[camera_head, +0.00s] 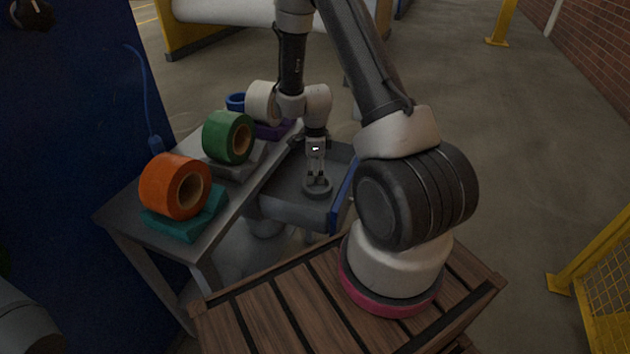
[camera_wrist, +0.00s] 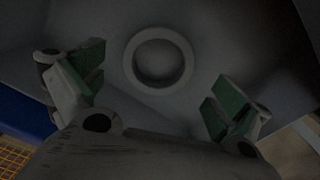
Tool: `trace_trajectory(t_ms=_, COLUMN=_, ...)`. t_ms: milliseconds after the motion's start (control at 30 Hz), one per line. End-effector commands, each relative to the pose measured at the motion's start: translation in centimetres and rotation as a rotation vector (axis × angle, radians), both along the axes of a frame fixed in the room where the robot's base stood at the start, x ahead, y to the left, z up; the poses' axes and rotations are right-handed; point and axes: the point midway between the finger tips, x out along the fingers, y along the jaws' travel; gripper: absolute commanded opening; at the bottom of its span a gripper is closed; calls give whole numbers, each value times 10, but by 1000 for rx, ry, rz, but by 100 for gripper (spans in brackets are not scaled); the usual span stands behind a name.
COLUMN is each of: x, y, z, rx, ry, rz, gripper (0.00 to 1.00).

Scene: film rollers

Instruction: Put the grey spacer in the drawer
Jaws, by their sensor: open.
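The grey spacer (camera_head: 317,192) is a ring. It lies inside the open drawer (camera_head: 290,207), on the drawer's grey floor. In the wrist view the ring (camera_wrist: 158,88) lies flat, ahead of and between my fingertips. My gripper (camera_head: 316,178) points down over the drawer, just above the ring. Its two fingers, with green pads, are spread apart in the wrist view (camera_wrist: 158,90), and nothing is between the pads. The drawer has a blue front panel (camera_head: 343,195) on its right side.
A grey table (camera_head: 215,215) to the left holds an orange roll (camera_head: 163,187) on a teal stand and a green roll (camera_head: 222,137) on a grey stand. A purple stand (camera_head: 272,130) and a blue ring (camera_head: 236,101) are farther back. A slatted wooden surface (camera_head: 290,305) is in front.

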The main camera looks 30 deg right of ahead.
Motion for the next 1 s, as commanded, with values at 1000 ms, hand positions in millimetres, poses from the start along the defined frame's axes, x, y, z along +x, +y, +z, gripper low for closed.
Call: trace_trajectory(t_ms=1000, x=-128, y=34, z=343, rx=-178, ry=-209, rz=1340, gripper=100)
